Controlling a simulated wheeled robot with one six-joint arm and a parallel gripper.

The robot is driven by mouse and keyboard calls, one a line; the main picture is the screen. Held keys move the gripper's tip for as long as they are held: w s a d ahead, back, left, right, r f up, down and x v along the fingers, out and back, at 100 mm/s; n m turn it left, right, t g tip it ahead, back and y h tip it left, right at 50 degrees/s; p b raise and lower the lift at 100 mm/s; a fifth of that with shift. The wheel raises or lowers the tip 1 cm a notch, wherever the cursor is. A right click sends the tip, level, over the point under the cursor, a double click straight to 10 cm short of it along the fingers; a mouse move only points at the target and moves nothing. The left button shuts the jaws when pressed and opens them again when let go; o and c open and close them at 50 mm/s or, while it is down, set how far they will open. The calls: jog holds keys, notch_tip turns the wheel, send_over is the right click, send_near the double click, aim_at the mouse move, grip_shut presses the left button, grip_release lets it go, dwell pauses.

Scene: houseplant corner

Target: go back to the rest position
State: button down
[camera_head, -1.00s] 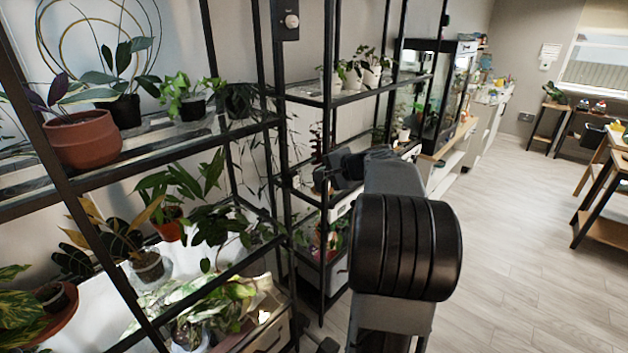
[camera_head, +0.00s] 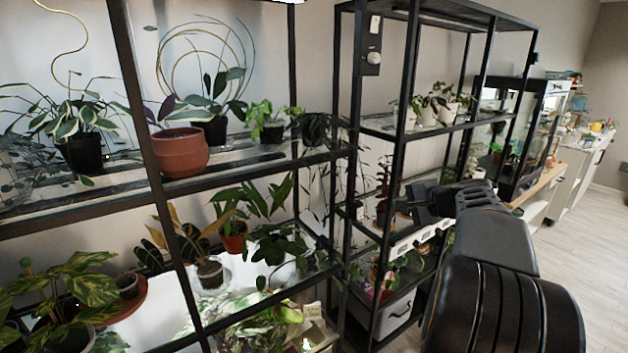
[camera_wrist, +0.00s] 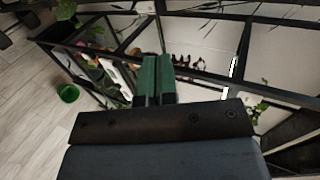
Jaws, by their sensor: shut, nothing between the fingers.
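My gripper shows in the wrist view (camera_wrist: 158,62) with its two green fingers together and nothing between them. In the head view my dark arm reaches up from the lower right, and its end (camera_head: 424,200) is in front of the second black shelf rack (camera_head: 402,120). Whether it touches the rack cannot be told. The fingers are too small to make out in the head view.
A near black rack (camera_head: 150,150) at left holds many potted plants, among them a terracotta pot (camera_head: 180,153). A glass cabinet (camera_head: 520,140) stands beyond the racks. Pale wooden floor (camera_head: 592,240) is open at right. A green pot (camera_wrist: 68,93) shows in the wrist view.

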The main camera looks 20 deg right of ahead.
jog(key=s+a+f+n+g, duration=0.4)
jog(key=s+a+f+g, duration=0.25)
jog(key=a+f, duration=0.35)
jog(key=s+a+f+n+h, duration=0.1)
jog(key=s+a+f+n, duration=0.1)
jog(key=s+a+n, duration=0.3)
jog(key=s+a+f+n+g+h, duration=0.1)
jog(key=s+a+n, duration=0.3)
jog(key=a, duration=0.7)
jog(key=shift+s+a+f+n+h, duration=0.4)
jog(key=shift+f+n, duration=0.15)
jog(key=shift+n, duration=0.65)
jog(key=shift+d+g, duration=0.15)
jog(key=shift+g, duration=0.1)
